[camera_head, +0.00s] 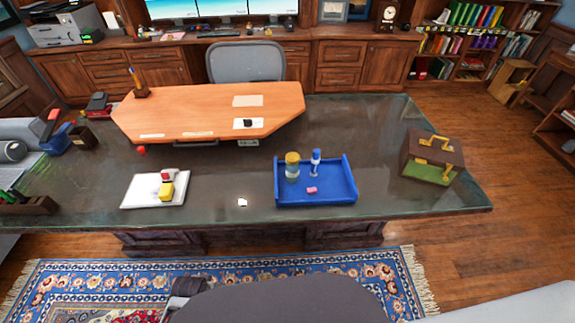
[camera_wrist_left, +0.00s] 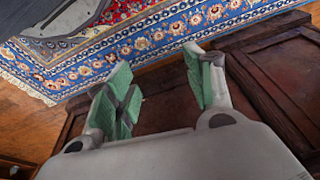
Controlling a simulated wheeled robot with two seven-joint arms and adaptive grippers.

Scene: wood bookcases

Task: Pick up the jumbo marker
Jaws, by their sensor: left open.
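I cannot say for certain which item is the jumbo marker. A small upright blue-and-white item (camera_head: 316,161), which could be it, stands in the blue tray (camera_head: 345,196) on the glass-topped desk (camera_head: 235,170). My left gripper (camera_wrist_left: 157,62) is open and empty in the left wrist view, its green-padded fingers apart. Dark wood, floor and the patterned rug lie behind it. It is not clearly visible in the head view. My right gripper is in neither view.
A yellow-lidded jar (camera_head: 292,165) and a pink block (camera_head: 311,190) share the tray. A brown-and-green box (camera_head: 432,160) stands right. A white pad (camera_head: 145,191) holds small items at left. A raised wooden board (camera_head: 200,108) covers the back. The front strip is mostly clear.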

